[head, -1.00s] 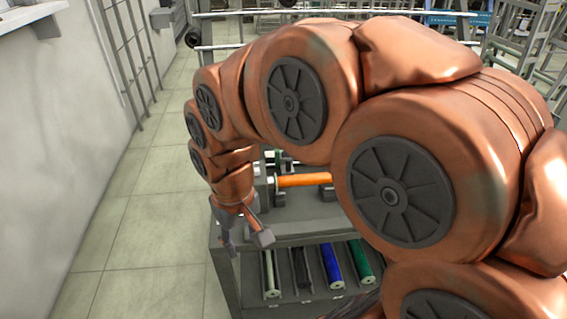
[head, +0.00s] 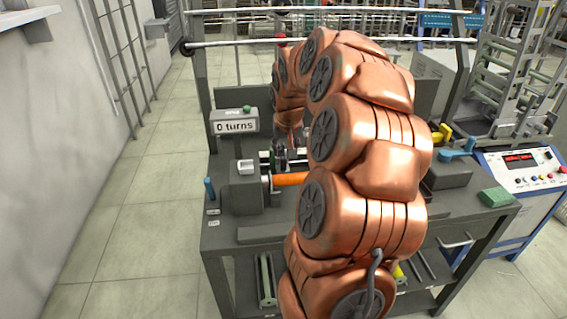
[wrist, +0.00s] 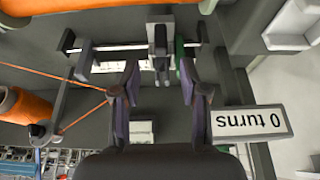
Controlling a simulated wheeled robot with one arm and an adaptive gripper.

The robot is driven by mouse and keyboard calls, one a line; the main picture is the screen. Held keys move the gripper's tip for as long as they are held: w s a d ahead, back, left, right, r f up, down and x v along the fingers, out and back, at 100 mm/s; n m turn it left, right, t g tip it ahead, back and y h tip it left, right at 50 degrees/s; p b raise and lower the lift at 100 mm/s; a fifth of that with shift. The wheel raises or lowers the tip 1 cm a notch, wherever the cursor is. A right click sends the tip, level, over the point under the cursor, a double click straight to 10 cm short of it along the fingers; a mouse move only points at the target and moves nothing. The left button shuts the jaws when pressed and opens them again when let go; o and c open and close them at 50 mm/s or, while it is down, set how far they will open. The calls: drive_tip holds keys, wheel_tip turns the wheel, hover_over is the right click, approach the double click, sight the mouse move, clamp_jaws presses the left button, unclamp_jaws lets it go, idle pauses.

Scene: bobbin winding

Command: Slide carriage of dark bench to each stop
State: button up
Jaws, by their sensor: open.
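The dark bench (head: 225,232) stands ahead with an orange bobbin (head: 289,179) mounted across its top. In the wrist view the carriage, a small grey block (wrist: 158,42), sits on a bright rail (wrist: 112,46) beside a green part (wrist: 181,52). Upright end pieces stand near both rail ends. My gripper (wrist: 158,88) is open, its two fingers spread on either side of the carriage's line, and it holds nothing. I cannot tell its height above the rail. In the head view my arm hides most of the gripper. The counter display (head: 236,127) reads "0 turns".
Orange thread (wrist: 75,82) runs from an orange spool (wrist: 20,106) past a guide arm toward the rail. A blue and white power unit (head: 520,172) stands at the right. The floor left of the bench is clear.

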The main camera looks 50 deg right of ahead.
sight(284, 158)
drive_tip(key=shift+p+x, duration=0.55)
drive_tip(key=shift+x, duration=3.2)
drive_tip(key=shift+a, duration=0.1)
clamp_jaws()
